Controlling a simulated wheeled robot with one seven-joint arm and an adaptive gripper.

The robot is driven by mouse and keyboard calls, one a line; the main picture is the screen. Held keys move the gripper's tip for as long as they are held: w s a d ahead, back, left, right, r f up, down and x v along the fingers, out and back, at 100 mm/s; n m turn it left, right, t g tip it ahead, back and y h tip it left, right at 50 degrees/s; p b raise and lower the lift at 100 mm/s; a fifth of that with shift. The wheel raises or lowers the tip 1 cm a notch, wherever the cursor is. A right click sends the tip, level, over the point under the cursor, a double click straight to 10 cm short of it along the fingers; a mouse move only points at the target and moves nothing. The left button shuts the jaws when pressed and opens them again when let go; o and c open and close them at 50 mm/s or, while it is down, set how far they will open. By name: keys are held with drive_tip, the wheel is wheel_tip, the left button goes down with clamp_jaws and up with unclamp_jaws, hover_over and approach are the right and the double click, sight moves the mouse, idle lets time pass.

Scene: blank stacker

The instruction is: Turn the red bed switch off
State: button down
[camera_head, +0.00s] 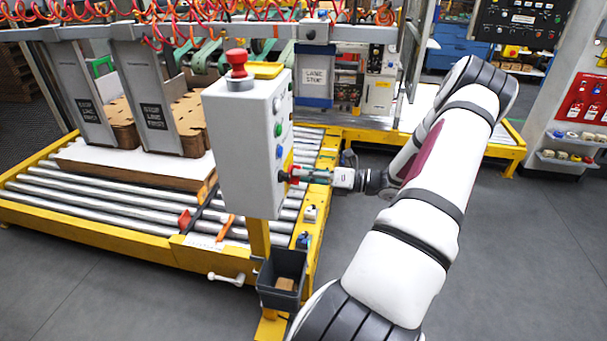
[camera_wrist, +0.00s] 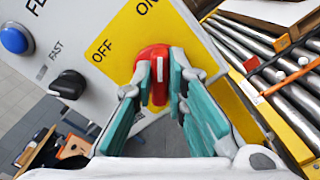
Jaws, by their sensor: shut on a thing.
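The red bed switch (camera_wrist: 154,54) is a rotary knob with a white stripe, on a yellow plate (camera_wrist: 120,38) marked OFF and ON. In the wrist view its handle runs roughly up and down, more in line with ON above it than with OFF at upper left. My gripper (camera_wrist: 162,85) is shut on the handle, one teal-padded finger on each side. In the head view my gripper (camera_head: 300,174) reaches from the right to the side face of the white control box (camera_head: 238,150). The red switch (camera_head: 283,176) is small there and partly hidden.
The wrist view shows a black selector knob (camera_wrist: 69,84) and a blue button (camera_wrist: 15,39) on the same panel. A red mushroom button (camera_head: 237,62) tops the box. A grey bin (camera_head: 282,270) hangs below it. A roller conveyor (camera_head: 110,205) lies behind.

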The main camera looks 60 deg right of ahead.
drive_tip(key=shift+s+a+n+b, duration=0.1)
drive_tip(key=shift+n+b, duration=0.3)
drive_tip(key=shift+n, duration=2.45)
drive_tip(key=shift+s+a+n+b, duration=0.15)
drive_tip(key=shift+n+b, duration=0.2)
drive_tip(key=shift+n, duration=2.55)
drive_tip(key=shift+w+a+n+b, duration=0.1)
drive_tip(key=shift+n+b, duration=0.3)
drive_tip(key=shift+n, duration=2.45)
drive_tip(key=c, duration=1.6)
unclamp_jaws()
drive_tip(key=shift+s, duration=0.1)
drive_tip(key=v, duration=1.2)
drive_tip(key=shift+d+f, duration=0.1)
